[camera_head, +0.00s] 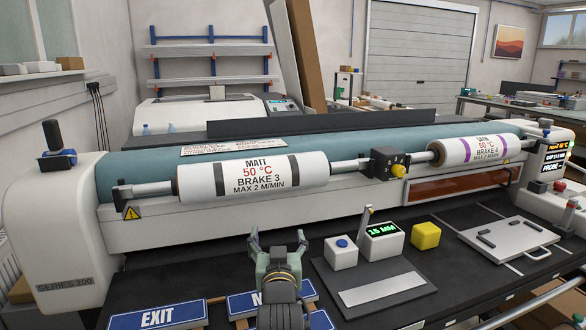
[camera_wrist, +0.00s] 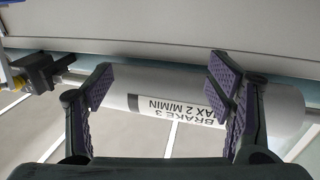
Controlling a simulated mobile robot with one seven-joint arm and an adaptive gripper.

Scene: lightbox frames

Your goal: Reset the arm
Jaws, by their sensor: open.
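My gripper (camera_head: 277,244) is in the lower middle of the head view, in front of the laminating machine. Its fingers point toward the machine. In the wrist view my gripper (camera_wrist: 160,90) has its two padded fingers wide apart, with nothing held between them. The white roll marked "MATT 50 °C BRAKE 3" (camera_head: 307,170) lies ahead of it on the machine's front shaft. The roll also shows upside down beyond the fingers in the wrist view (camera_wrist: 150,103). I cannot tell the exact gap between fingers and roll.
Signs (camera_head: 157,314) lie at the front, one partly behind my arm. A white box (camera_head: 341,252), a green display box (camera_head: 383,240), a yellow block (camera_head: 426,236) and a handled white plate (camera_head: 493,240) stand to the right. A second roll (camera_head: 470,150) is on the shaft.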

